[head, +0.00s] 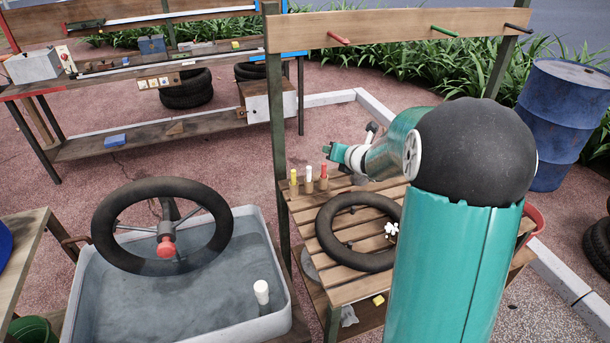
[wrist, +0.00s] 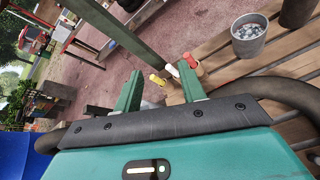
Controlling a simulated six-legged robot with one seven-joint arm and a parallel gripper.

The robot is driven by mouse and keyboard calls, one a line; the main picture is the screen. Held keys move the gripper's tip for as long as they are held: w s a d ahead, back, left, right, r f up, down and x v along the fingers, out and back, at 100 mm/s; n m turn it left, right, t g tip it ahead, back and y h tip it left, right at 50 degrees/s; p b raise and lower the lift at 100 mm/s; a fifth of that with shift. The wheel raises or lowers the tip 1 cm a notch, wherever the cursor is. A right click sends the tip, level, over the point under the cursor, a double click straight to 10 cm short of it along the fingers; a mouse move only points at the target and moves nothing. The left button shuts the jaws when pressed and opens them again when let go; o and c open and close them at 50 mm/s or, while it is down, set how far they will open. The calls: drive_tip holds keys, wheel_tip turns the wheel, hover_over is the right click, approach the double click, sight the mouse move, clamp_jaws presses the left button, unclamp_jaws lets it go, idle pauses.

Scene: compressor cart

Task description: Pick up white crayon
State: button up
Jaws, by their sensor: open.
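The white crayon (head: 309,173) stands upright between a yellow crayon (head: 294,176) and a red crayon (head: 323,171) at the back left corner of the slatted wooden table (head: 345,292). Their lower parts look brown. My gripper (head: 335,158) is open and empty, just above and to the right of the crayons in the head view. In the wrist view, my gripper (wrist: 161,88) has its green fingers apart, with the white crayon (wrist: 173,71) beyond the gap, partly hidden. The yellow crayon (wrist: 157,80) and red crayon (wrist: 189,61) flank it.
A black steering wheel (head: 324,235) lies on the table under my arm. A wooden post (head: 277,130) rises close left of the crayons. A grey tub (head: 200,300) holds another wheel (head: 105,225) and a white cylinder (head: 261,291). A grey bucket (wrist: 248,47) stands near the crayons.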

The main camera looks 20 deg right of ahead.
wheel_tip(320, 180, down, 9)
drive_tip(key=d+n+y, duration=0.1)
drive_tip(key=n+y, duration=0.3)
drive_tip(key=n, duration=0.5)
approach(310, 168)
drive_tip(key=x, duration=0.5)
drive_tip(key=shift+s+f, duration=0.15)
drive_tip(key=shift+f, duration=0.1)
drive_tip(key=x, duration=0.5)
drive_tip(key=shift+w+a+r, duration=0.1)
drive_tip(key=shift+w, duration=0.35)
clamp_jaws()
